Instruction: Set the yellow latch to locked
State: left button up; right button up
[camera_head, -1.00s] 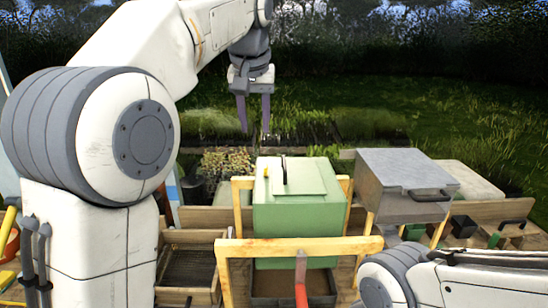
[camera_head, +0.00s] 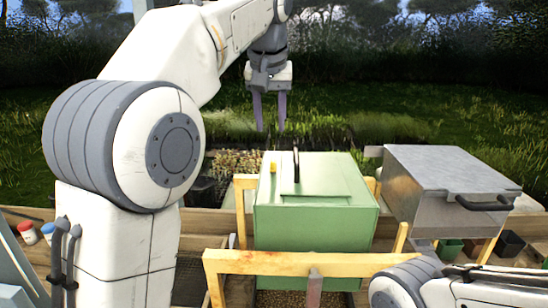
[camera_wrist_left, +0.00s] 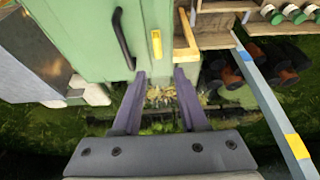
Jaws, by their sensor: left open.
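The yellow latch (camera_head: 273,167) is a small upright-looking piece on the lid of a green box (camera_head: 316,228), left of a black handle (camera_head: 296,164). In the left wrist view the latch (camera_wrist_left: 156,43) is an elongated yellow bar beside the black handle (camera_wrist_left: 122,38). My left gripper (camera_head: 268,128) points down with two purple fingers apart and nothing between them. It is above and beyond the latch in the head view, apart from it. In the left wrist view the fingertips (camera_wrist_left: 159,74) lie just short of the latch. My right gripper is out of view.
A grey metal box (camera_head: 440,185) with a dark handle stands right of the green box. A yellow wooden frame (camera_head: 285,262) crosses in front, and wooden posts flank the green box.

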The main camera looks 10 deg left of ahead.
aim_at(274, 156)
pick_arm(q)
jog(key=x, duration=0.9)
jog(key=shift+d+f, duration=0.15)
jog(key=shift+f, duration=0.1)
grip_shut()
